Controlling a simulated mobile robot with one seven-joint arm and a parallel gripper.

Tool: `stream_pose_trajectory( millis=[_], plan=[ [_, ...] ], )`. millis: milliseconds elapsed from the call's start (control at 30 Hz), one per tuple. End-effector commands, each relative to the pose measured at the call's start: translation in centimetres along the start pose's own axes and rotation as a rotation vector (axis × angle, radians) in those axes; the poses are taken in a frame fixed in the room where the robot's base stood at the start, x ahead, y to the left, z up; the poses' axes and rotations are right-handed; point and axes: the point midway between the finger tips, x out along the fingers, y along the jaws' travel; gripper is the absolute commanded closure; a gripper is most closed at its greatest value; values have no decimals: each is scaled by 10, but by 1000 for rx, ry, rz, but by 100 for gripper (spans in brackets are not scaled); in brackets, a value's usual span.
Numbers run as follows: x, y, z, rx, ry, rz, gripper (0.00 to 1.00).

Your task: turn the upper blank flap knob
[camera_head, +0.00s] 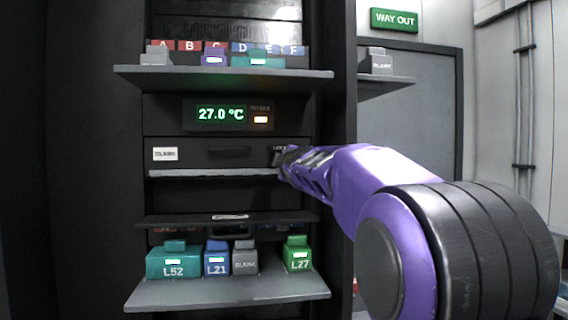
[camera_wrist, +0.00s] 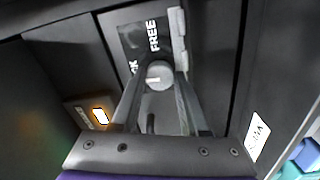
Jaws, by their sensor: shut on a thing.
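The upper blank flap (camera_head: 195,158) is a dark panel with a white BLANK label (camera_head: 165,154), just under the temperature display. My gripper (camera_head: 284,160) is at its right end, where it hides the knob in the head view. In the wrist view the pale round knob (camera_wrist: 159,75) sits between the two fingers of my gripper (camera_wrist: 160,82), which are shut on it. A dark plate (camera_wrist: 138,40) behind it carries the word FREE and part of another word ending in K. I cannot tell which way the knob points. The flap looks upright and closed.
An upper shelf (camera_head: 225,80) and a lower shelf (camera_head: 230,291) stick out, holding coloured, labelled blocks. A lower flap (camera_head: 228,218) juts out above the lower blocks. A grey ledge (camera_head: 215,173) runs below the upper flap.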

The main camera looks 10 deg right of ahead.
Motion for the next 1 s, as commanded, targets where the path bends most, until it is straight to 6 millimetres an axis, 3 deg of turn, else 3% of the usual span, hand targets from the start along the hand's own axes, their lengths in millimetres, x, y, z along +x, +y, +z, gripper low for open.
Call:
stream_pose_trajectory(
  millis=[767,800,933,1000],
  plan=[
    [0,2,-1,-96,2,4,100],
    [0,2,-1,-96,2,4,49],
    [0,2,-1,-95,2,3,26],
    [0,1,0,-95,1,2,26]
  ],
)
